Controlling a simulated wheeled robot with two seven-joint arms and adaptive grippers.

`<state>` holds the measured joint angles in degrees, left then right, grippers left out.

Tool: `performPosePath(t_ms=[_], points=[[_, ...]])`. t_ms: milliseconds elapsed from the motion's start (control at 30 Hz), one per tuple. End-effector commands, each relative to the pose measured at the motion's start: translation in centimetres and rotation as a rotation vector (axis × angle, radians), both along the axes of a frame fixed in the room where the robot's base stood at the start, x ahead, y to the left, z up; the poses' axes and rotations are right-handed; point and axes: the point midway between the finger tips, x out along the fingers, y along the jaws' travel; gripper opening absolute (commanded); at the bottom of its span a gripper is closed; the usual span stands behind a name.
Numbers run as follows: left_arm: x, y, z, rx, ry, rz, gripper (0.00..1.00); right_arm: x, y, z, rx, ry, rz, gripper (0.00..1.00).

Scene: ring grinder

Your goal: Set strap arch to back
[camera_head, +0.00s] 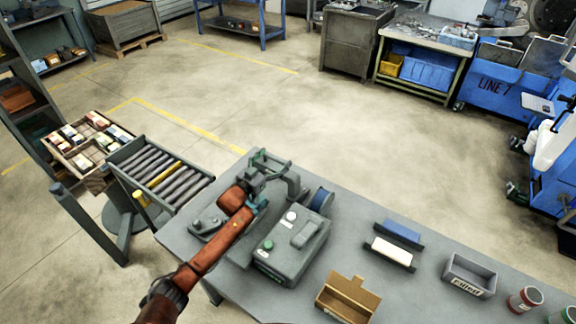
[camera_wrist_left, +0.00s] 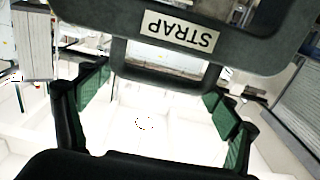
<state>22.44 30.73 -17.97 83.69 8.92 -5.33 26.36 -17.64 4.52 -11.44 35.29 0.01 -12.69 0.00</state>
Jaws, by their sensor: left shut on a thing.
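The strap arch (camera_head: 289,178) is a dark grey frame on the bench machine, at the machine's far side in the head view. In the left wrist view the arch (camera_wrist_left: 240,58) fills the top and carries an upside-down STRAP label. My left gripper (camera_head: 257,200) is at the arch, its arm reaching in from the lower left. The exact contact is hard to see. My right gripper is not in view.
The machine's grey control box (camera_head: 292,252) has green and white buttons. A blue roll (camera_head: 320,201) sits behind it. A roller conveyor (camera_head: 160,172) adjoins the left. An open cardboard box (camera_head: 347,300), grey bin (camera_head: 470,276) and red can (camera_head: 525,299) stand on the table (camera_head: 375,205).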

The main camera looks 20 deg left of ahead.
Motion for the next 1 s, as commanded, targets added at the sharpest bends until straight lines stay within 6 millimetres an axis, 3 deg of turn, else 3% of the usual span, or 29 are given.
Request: performPosePath(t_ms=[167, 467, 500, 733, 1000], points=[[0.3, 1.3, 0.0, -0.001, -0.001, 0.019, 0.40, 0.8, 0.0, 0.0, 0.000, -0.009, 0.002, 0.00], [0.5, 1.2, 0.2, -0.001, -0.002, 0.018, 0.40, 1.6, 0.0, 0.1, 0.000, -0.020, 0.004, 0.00], [0.5, 1.2, 0.2, -0.001, -0.003, 0.018, 0.85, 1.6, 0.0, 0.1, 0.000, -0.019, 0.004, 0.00], [0.4, 1.3, 0.1, 0.000, -0.001, 0.019, 1.00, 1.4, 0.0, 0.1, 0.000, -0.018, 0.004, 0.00], [0.3, 1.2, 0.0, 0.000, 0.000, 0.018, 1.00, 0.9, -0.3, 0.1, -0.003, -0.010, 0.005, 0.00]])
